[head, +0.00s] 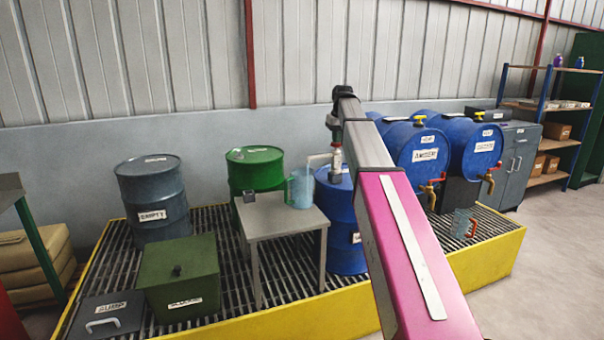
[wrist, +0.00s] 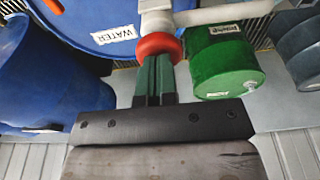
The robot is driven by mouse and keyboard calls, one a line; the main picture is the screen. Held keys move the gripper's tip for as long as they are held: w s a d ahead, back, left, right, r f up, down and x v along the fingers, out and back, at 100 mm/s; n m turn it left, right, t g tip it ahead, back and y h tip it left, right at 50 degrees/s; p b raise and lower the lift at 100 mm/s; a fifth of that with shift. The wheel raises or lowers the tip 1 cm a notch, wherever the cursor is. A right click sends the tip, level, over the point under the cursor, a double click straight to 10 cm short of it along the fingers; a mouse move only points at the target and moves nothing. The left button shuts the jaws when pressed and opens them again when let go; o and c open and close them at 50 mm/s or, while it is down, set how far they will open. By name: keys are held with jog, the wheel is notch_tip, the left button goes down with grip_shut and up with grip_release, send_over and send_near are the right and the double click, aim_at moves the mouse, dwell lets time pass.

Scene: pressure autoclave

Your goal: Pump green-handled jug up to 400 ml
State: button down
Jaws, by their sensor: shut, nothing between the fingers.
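A pale blue see-through jug (head: 302,188) stands on a small grey metal table (head: 282,222). A pump with a white spout (head: 318,158) stands on the blue drum (head: 343,222), and the spout reaches left over the jug. In the wrist view the drum is labelled WATER (wrist: 115,35). My gripper (wrist: 157,68) is shut and empty, its green fingertips at the pump's red-orange knob (wrist: 158,46); they look to be touching it.
A green drum (head: 254,172) and a grey drum labelled EMPTY (head: 154,200) stand left. Two blue drums with taps (head: 420,155) lie right. A red-handled jug (head: 462,225) is by them. A green box (head: 180,280) sits on the yellow-edged grating (head: 490,262).

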jog(key=shift+f, duration=0.5)
jog(key=shift+r, duration=0.1)
jog(key=shift+w+v, duration=0.2)
jog(key=shift+v, duration=0.95)
jog(key=shift+w+v, duration=0.25)
jog(key=shift+v, duration=0.9)
jog(key=shift+a, duration=0.15)
jog(key=shift+s+x, duration=0.2)
jog(key=shift+x, duration=0.95)
jog(key=shift+s+x, duration=0.25)
jog(key=shift+x, duration=0.9)
jog(key=shift+w+v, duration=0.2)
jog(key=shift+v, duration=0.95)
jog(key=shift+w+v, duration=0.25)
jog(key=shift+v, duration=0.9)
